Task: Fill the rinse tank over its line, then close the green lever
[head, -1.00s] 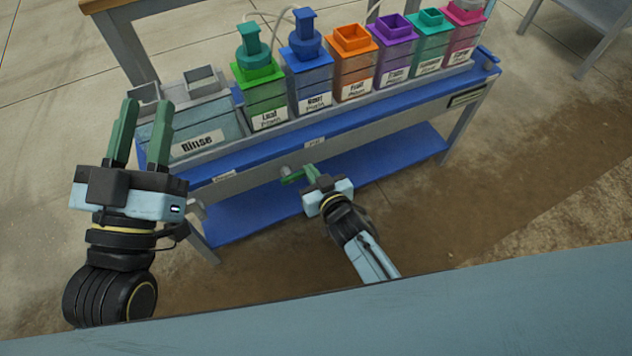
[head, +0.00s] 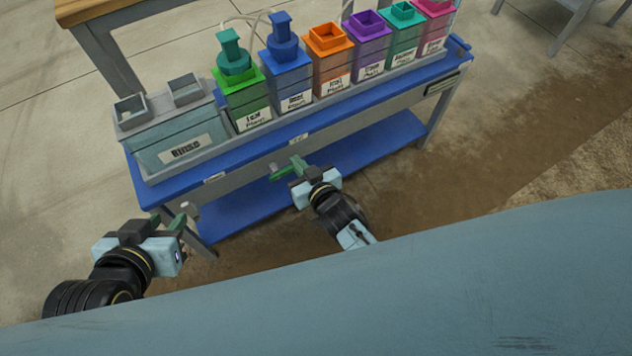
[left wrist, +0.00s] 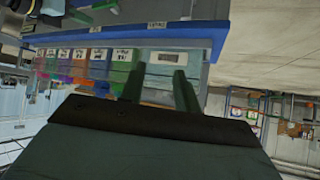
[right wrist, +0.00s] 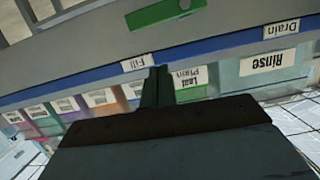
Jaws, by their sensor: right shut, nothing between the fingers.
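The pale teal rinse tank (head: 165,157) stands at the left end of the blue bench; its fluid level and line are not clear. The green lever (right wrist: 160,13) lies roughly along the bench front, below the "Fill" label (right wrist: 137,64); it also shows in the head view (head: 281,173). My right gripper (head: 297,162) is shut and empty, close to the lever; the right wrist view shows its fingers (right wrist: 157,72) apart from it. My left gripper (head: 180,221) is low at the bench's left front, its fingers (left wrist: 158,74) open with nothing between them.
Several coloured containers (head: 330,62) stand in a row right of the rinse tank. A "Drain" label (head: 214,178) is on the bench's front edge. A grey stub (head: 190,209) sticks out near my left gripper. A blue lower shelf (head: 375,150) is bare. Floor in front is clear.

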